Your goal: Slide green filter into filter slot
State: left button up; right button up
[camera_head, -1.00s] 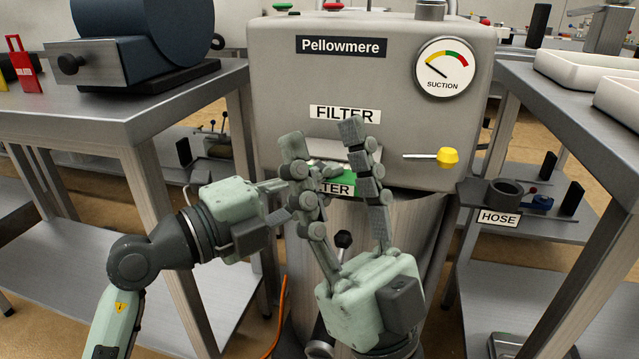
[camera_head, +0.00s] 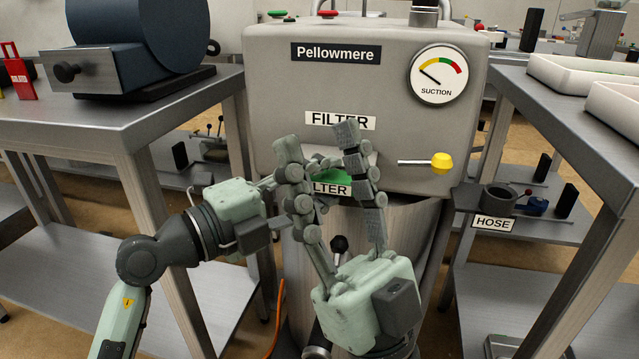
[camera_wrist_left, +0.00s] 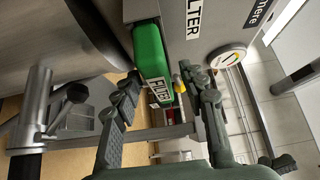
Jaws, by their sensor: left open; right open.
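The green filter (camera_head: 337,177) shows behind my right gripper's fingers, just under the slot's FILTER sign (camera_head: 340,120) on the grey machine. The left wrist view shows the filter (camera_wrist_left: 150,48) with its white label beside the machine's front; how deep it sits in the slot is hidden. My left gripper (camera_head: 280,186) comes from the left, its fingertips partly hidden behind a right finger. In its wrist view its open fingers (camera_wrist_left: 163,88) stand apart near the filter; contact is unclear. My right gripper (camera_head: 318,140) points up, open, its fingers in front of the filter and slot.
A yellow knob (camera_head: 441,163) on a rod sticks out right of the slot. Below is the machine's metal drum (camera_head: 405,225). Metal tables flank the machine, the left one (camera_head: 130,105) bearing a blue drum unit. A HOSE shelf (camera_head: 540,230) is at the right.

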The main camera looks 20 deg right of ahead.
pick_arm(q)
jog(key=v, duration=1.2)
